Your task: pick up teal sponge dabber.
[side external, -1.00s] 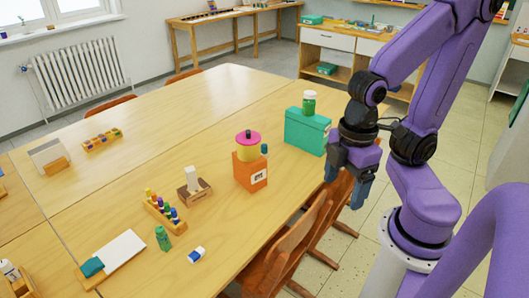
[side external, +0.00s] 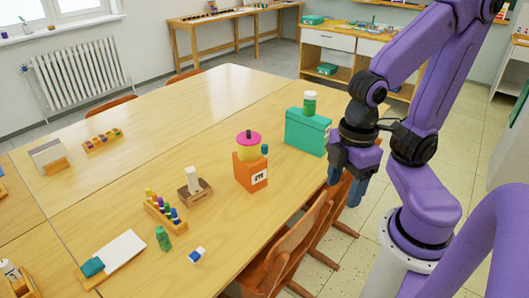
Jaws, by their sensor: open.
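A small teal block (side external: 92,266), which looks like the teal sponge dabber, lies at the left end of a wooden tray (side external: 126,262) with a white sheet at the table's near left. A green-teal bottle-like piece (side external: 163,238) stands upright just right of that tray. My gripper (side external: 346,186) is open and empty, pointing down beyond the table's right edge, near the teal box. It is far to the right of both pieces and touches neither.
An orange box (side external: 250,172) with a pink-topped yellow item and a teal box (side external: 307,133) with a green jar stand between. A small wooden holder (side external: 195,191), a paint rack (side external: 165,212) and a blue-white piece (side external: 196,255) are nearer. Chairs (side external: 285,245) line the near edge.

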